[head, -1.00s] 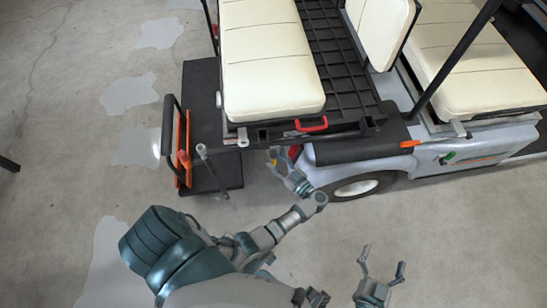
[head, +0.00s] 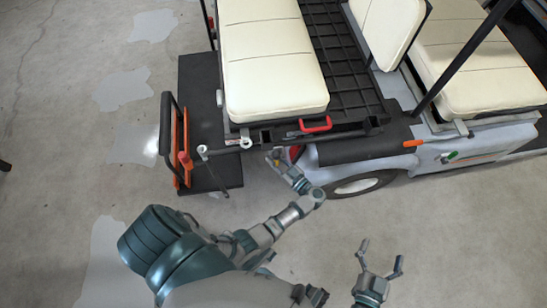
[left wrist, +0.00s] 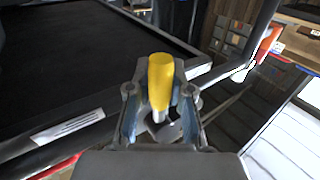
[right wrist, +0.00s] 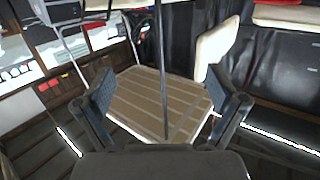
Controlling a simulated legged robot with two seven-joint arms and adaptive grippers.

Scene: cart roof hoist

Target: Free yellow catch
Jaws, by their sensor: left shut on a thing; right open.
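The yellow catch (left wrist: 160,82) is an upright yellow knob on a short metal pin, in the middle of the left wrist view. My left gripper (left wrist: 159,108) has its fingers on both sides of the knob's lower part and is shut on it. In the head view my left gripper (head: 277,161) is at the cart's lower rear edge, just below the red handle (head: 316,124); the catch is mostly hidden by the fingers there. My right gripper (head: 379,262) is open and empty over the floor, and its spread fingers also show in the right wrist view (right wrist: 162,95).
The cart has cream seats (head: 272,72) and a black slatted deck (head: 338,60). A wheel (head: 357,186) is to the right. The floor (head: 450,240) around my right gripper is clear.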

